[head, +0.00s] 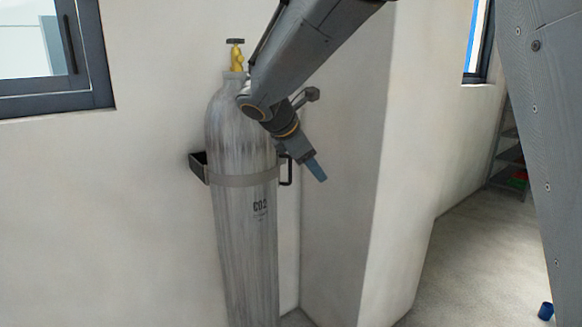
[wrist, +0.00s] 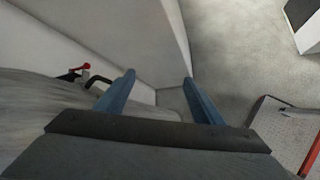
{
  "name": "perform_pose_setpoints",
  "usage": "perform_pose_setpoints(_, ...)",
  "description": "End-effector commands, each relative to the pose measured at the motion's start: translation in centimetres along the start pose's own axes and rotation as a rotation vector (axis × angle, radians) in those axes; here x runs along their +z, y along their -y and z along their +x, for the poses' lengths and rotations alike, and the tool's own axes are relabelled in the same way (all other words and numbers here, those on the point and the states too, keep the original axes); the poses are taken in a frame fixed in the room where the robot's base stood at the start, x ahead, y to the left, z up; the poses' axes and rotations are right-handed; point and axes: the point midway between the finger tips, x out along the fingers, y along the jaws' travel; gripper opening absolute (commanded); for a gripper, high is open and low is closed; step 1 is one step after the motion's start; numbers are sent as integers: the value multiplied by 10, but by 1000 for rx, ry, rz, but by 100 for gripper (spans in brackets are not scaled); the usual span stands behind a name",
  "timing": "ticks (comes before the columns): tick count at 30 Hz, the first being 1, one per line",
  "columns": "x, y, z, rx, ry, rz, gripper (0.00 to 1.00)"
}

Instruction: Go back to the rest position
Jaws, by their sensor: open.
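My gripper (head: 317,170) hangs at the end of my arm in the head view, pointing down and to the right. Part of the cylinder (wrist: 40,100) fills the left of the wrist view.
A strap (head: 243,180) and wall bracket (head: 199,168) hold the cylinder upright. A wall corner (head: 370,200) stands just right of my gripper. Open floor (head: 470,270) lies farther right, with a blue object (head: 545,311) on it and a shelf (head: 510,155) behind.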

Motion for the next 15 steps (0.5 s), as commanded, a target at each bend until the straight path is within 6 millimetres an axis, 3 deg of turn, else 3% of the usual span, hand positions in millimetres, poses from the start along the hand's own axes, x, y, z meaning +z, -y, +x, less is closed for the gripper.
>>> perform_pose_setpoints(1,4,33,16,-64,-34,97,62)
perform_pose_setpoints(6,1,146,52,-292,-135,516,62)
perform_pose_setpoints(12,-11,277,63,-579,-153,1127,62)
perform_pose_setpoints(15,-19,328,59,-696,-119,1412,62)
